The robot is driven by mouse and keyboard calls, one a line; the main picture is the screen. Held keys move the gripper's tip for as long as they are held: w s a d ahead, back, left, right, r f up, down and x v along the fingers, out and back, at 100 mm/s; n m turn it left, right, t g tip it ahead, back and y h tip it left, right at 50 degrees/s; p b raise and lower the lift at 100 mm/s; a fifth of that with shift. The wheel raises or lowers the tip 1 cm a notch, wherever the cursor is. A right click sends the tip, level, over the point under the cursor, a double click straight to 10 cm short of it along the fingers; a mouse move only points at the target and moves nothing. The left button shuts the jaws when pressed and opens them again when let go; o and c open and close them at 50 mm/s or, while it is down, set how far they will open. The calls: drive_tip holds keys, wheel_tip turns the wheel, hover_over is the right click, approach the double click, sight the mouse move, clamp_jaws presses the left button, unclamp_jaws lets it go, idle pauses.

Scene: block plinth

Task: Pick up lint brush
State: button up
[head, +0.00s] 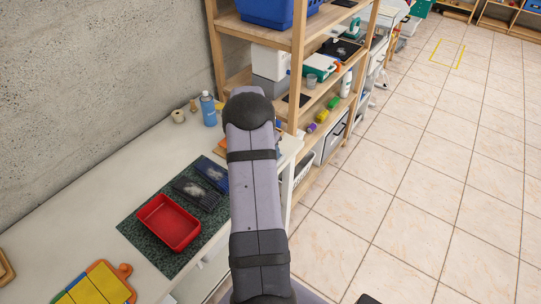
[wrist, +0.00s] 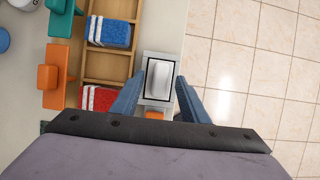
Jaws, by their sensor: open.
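A pale, rounded oblong thing, which looks like the lint brush (wrist: 158,76), lies on a small light block with a dark outline (wrist: 147,59) in the wrist view. My gripper (wrist: 160,80) is open, with one blue finger on each side of it in the picture. I cannot tell the height of the fingers above it, and no contact shows. In the head view my arm hides the gripper and this spot.
A wooden tray (wrist: 110,65) with blue and red striped cloths is left of the block; orange (wrist: 49,77) and teal (wrist: 60,28) pieces lie beyond. Tiled floor is at right. In the head view, a red tray (head: 168,222) sits on a dark mat; wooden shelving (head: 300,60) rises behind.

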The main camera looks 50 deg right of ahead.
drive_tip(key=shift+f, duration=0.2)
clamp_jaws()
drive_tip(key=shift+d+r, duration=0.1)
drive_tip(key=shift+r, duration=0.05)
wheel_tip(320, 180, up, 10)
drive_tip(key=b, duration=0.2)
drive_tip(key=shift+b, duration=0.4)
idle(0.4)
